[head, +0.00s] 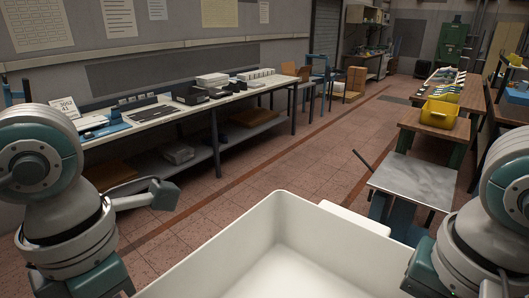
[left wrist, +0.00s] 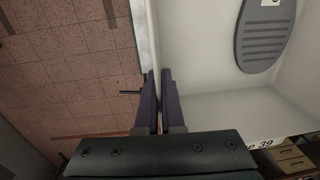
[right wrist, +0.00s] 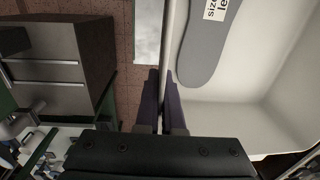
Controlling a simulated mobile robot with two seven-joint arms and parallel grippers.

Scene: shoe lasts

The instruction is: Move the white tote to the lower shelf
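The white tote (head: 325,235) is at the bottom middle of the head view, in front of me, with its near part cut off by the frame. Its wall passes between the fingers of my left gripper (left wrist: 159,75) in the left wrist view, and they are shut on it. My right gripper (right wrist: 162,75) is likewise shut on the tote's wall in the right wrist view. Both grippers are hidden in the head view. A grey sole-shaped piece (left wrist: 265,38) with a label shows against the tote. The grey lower shelf (head: 238,140) runs under the long bench at left.
The long bench (head: 150,116) carries boxes and dark flat items. At right stand a grey-topped table (head: 415,180) and a yellow bin (head: 439,113). The tiled floor (head: 300,160) between is clear.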

